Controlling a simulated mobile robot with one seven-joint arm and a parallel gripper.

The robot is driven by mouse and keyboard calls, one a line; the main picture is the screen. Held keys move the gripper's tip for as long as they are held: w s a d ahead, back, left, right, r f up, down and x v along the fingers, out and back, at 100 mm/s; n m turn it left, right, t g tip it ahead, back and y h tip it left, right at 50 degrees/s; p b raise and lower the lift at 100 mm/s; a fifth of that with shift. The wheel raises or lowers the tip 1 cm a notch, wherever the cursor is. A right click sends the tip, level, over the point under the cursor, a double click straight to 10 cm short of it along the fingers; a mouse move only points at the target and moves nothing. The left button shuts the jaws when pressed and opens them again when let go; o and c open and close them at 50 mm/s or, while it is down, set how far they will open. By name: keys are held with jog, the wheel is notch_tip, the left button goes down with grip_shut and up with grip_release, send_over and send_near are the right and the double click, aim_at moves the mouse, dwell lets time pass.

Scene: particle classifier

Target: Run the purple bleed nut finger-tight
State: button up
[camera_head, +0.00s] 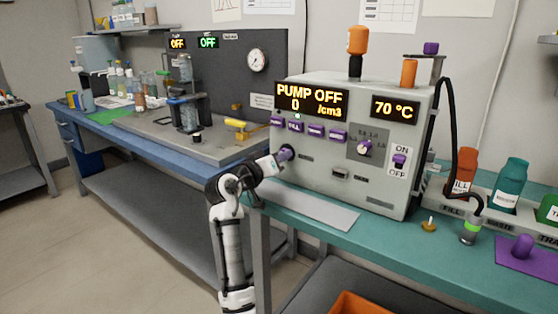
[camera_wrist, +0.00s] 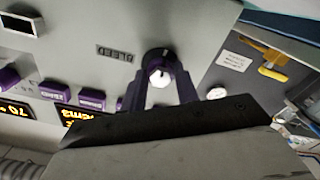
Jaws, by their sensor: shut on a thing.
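The purple bleed nut (camera_head: 286,152) sits low on the left side of the front of the grey classifier housing (camera_head: 330,190). My gripper (camera_head: 277,160) reaches it from the lower left. In the wrist view my gripper (camera_wrist: 161,72) has its two dark fingers closed on either side of the nut, whose pale end (camera_wrist: 160,78) shows between them. A dark round collar lies behind it against the panel. The upside-down BLEED label (camera_wrist: 116,54) is beside it. The fingers hide most of the nut, and I cannot tell how far it is threaded on.
The displays read PUMP OFF, 0 /cm3 (camera_head: 311,101) and 70 °C (camera_head: 395,108). Purple buttons (camera_head: 295,126) sit above the nut. A teal bench (camera_head: 380,250) carries the housing, with bottles (camera_head: 510,184) at right. A blue bench (camera_head: 110,125) with glassware stands at left.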

jog(key=shift+a, duration=0.15)
jog(key=o, duration=1)
jog(key=shift+s, duration=0.1)
jog(key=v, duration=1.3)
jog(key=shift+s+a+b, duration=0.25)
jog(key=shift+s+b, duration=0.05)
